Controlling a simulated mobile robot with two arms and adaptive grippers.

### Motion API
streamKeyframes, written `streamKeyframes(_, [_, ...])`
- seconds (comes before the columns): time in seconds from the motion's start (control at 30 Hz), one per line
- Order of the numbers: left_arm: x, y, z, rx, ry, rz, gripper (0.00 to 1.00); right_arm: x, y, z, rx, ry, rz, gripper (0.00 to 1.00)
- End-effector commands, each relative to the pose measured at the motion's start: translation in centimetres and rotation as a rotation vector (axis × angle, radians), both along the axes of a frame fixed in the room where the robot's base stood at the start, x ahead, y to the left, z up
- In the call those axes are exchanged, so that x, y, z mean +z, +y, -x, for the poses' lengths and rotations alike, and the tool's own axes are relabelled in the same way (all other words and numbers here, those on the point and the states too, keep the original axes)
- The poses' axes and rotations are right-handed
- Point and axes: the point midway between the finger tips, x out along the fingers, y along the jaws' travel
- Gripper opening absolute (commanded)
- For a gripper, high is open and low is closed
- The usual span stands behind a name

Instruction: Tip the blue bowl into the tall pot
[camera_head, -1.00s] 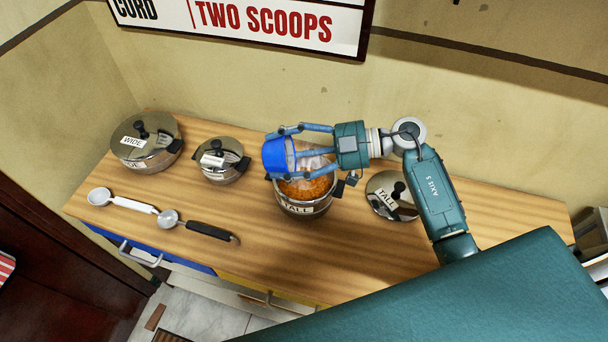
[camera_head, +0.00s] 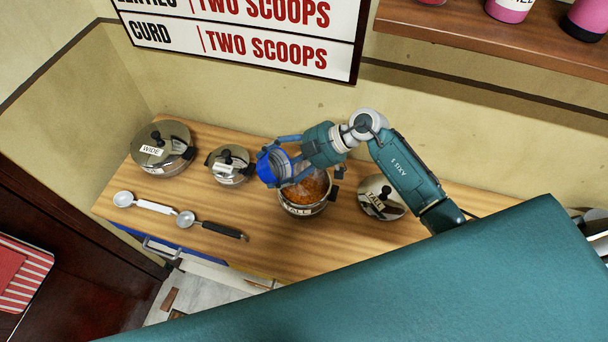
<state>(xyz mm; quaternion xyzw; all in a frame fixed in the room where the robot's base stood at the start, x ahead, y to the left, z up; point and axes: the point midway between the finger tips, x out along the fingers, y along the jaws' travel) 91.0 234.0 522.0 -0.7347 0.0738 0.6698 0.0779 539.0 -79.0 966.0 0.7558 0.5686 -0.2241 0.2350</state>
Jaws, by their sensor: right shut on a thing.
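The tall pot (camera_head: 303,211) stands open on the wooden counter with an orange-brown content and a "TALL" label on its front. My right gripper (camera_head: 279,161) is shut on the blue bowl (camera_head: 268,169) and holds it over the left rim of the tall pot. The bowl is tilted well onto its side, with its mouth turned toward the pot. Its inside is partly hidden by the fingers, so I cannot tell what is left in it. My left gripper is not in view.
The tall pot's lid (camera_head: 383,197) lies right of it. A small lidded pot (camera_head: 229,168) and a wide lidded pot (camera_head: 162,151) stand to the left. A white-handled ladle (camera_head: 147,205) and a black-handled ladle (camera_head: 214,227) lie in front. A shelf (camera_head: 480,40) holds pink containers upper right.

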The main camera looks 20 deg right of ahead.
Motion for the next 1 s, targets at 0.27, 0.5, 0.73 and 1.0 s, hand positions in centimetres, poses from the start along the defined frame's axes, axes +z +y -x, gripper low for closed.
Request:
streamKeyframes(0.27, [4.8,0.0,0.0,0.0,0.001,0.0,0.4,1.8,0.4,-0.2,0.002,0.04,0.125,0.37])
streamKeyframes(0.5, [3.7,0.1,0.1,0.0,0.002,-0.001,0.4,-0.2,2.6,-1.0,0.004,0.121,0.364,0.37])
streamKeyframes(0.73, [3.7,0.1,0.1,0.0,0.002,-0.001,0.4,-1.4,4.9,-1.8,0.002,0.199,0.581,0.37])
streamKeyframes(1.0, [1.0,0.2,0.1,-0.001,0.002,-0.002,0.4,-3.9,6.6,-2.4,0.001,0.269,0.775,0.37])
